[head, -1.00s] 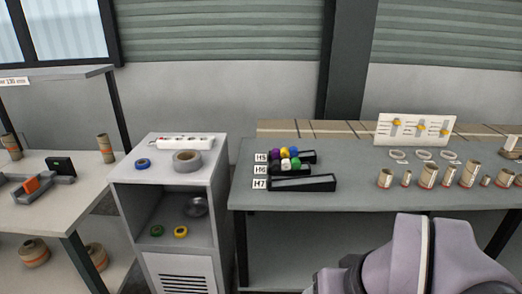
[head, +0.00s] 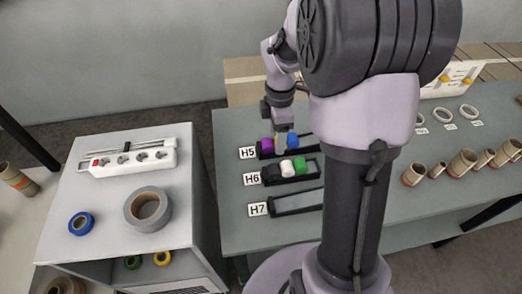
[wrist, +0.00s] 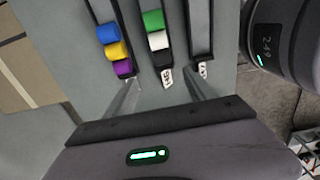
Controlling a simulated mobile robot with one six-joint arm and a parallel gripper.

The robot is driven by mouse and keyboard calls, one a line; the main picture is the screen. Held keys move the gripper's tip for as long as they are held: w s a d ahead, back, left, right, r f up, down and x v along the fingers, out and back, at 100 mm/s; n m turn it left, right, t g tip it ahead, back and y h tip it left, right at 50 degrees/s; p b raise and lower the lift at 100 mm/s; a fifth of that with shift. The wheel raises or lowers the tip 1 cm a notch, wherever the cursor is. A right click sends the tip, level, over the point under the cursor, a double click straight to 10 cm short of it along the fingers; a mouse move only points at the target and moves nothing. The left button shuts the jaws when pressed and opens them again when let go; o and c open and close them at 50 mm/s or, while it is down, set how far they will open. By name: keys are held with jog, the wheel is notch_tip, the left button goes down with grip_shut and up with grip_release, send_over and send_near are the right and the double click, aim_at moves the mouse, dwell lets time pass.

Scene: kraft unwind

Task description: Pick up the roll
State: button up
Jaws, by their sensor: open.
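Small coloured rolls sit in racks on the grey table. Rack H5 (head: 306,148) holds a purple roll (head: 266,145), a yellow roll and a blue roll (head: 292,141). Rack H6 (head: 314,171) holds a black roll (head: 271,173), a white roll (head: 287,168) and a green roll (head: 299,165). Which roll is meant, I cannot tell. My gripper (head: 281,128) is over the labelled end of the racks, partly covering the yellow roll. In the wrist view my gripper (wrist: 163,88) is open and empty, its fingers spread near the label ends; the purple roll (wrist: 123,68) lies ahead-left.
Rack H7 (head: 297,202) is empty. On the cabinet at left are a grey tape roll (head: 132,222), a blue tape roll (head: 80,226) and a power strip (head: 133,160). Several cardboard cores (head: 462,163) and white rings (head: 469,111) stand to the right, beyond my arm.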

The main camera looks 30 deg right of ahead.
jog(key=b, duration=0.3)
send_over(274, 168)
jog(key=f, duration=1)
jog(key=shift+d, duration=0.2)
notch_tip(274, 168, down, 5)
jog(key=b, duration=0.3)
jog(key=shift+a, duration=0.15)
jog(key=shift+r, duration=0.1)
grip_shut()
